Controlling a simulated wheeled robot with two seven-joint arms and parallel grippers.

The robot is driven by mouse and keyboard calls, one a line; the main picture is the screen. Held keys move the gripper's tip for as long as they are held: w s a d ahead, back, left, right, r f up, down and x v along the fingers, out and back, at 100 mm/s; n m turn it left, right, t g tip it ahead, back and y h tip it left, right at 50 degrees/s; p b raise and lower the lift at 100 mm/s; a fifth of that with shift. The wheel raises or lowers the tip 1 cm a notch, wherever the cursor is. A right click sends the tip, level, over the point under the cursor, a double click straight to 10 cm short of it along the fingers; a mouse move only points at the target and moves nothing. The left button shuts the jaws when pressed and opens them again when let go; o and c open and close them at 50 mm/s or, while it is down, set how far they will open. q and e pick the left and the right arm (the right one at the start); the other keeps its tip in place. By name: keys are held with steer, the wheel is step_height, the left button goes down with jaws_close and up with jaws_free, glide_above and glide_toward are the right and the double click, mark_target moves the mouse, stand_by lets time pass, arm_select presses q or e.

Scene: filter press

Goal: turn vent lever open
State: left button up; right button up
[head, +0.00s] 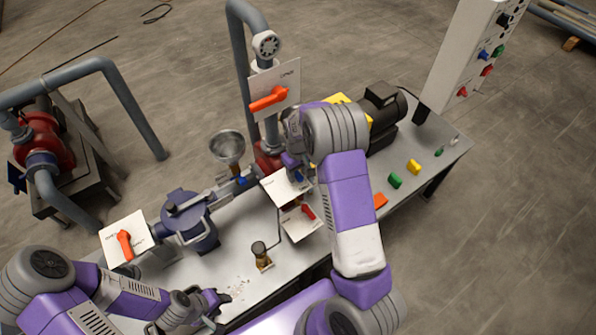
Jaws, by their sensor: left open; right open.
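Several levers stand on white label plates, and I cannot read which is the vent lever. An orange lever (268,99) lies nearly level on the tall plate by the upright pipe. Another orange lever (125,245) stands nearly upright on the left plate (112,232). A red lever (308,211) sits on the lower middle plate (300,228). My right gripper (291,161) is open, beside the upright pipe and just above the upper middle plate (281,188); my wrist partly hides it. My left gripper (220,298) is open and empty over the bench's front edge.
The grey bench (243,262) carries a blue vessel (196,226), a funnel (227,147), a small brass fitting (261,257) and a black motor (385,112). Yellow and green blocks lie at its right. A control panel (478,50) stands behind. A red pump (42,142) stands at left.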

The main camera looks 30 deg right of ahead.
steer(key=shift+w, duration=0.15)
jaws_close()
steer(key=shift+w+a+m+p, duration=0.15)
steer(key=shift+w+a+m, duration=0.55)
steer(key=shift+m, duration=2.25)
steer(key=shift+w+a+m+p, duration=0.15)
steer(key=shift+w+a+m, duration=0.5)
steer(key=shift+m, duration=2.35)
steer(key=shift+w+a+m+p, duration=0.15)
steer(key=shift+w+a+m, duration=0.55)
steer(key=shift+m, duration=2.25)
steer(key=shift+s+a, duration=0.15)
jaws_free()
